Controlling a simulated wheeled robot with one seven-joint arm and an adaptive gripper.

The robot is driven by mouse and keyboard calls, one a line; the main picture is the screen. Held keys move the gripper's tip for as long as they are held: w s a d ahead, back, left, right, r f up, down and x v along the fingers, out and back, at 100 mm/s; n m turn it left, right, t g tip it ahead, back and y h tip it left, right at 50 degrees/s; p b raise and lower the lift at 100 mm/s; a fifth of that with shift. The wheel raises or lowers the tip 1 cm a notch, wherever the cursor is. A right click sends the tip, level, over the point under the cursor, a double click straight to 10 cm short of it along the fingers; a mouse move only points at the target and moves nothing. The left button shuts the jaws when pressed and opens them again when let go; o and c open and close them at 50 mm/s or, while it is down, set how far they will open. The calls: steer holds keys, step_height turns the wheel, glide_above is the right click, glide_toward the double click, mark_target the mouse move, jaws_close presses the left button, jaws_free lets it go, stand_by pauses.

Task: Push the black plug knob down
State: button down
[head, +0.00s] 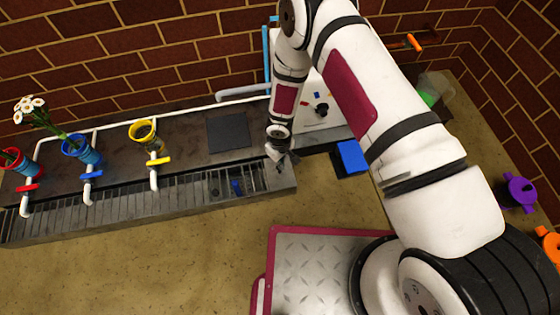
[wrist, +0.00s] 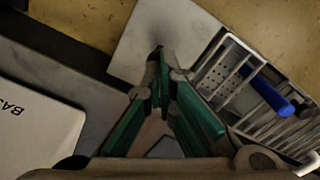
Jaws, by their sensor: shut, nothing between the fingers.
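My gripper (head: 281,160) is shut and empty, pointing down over the right end of the dark trough. In the wrist view its fingertips (wrist: 162,58) meet over a plain grey surface (wrist: 187,30) beside the slatted part. I cannot make out the plug knob for certain. A small black piece (head: 320,108) shows on the white panel behind my arm, and a dark round spot (head: 215,191) shows in the trough. I cannot tell whether either is the knob, or whether the fingertips hide it or touch anything.
The slatted trough (head: 120,205) runs left, with a blue-handled item (head: 237,187) in it, also in the wrist view (wrist: 266,92). Red, blue and yellow pots (head: 142,132) stand behind. A blue box (head: 350,157) is right of my gripper. A lettered white panel (wrist: 35,120) is at left in the wrist view.

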step_height(320, 180, up, 9)
steer(key=p, duration=0.5)
stand_by(0.4)
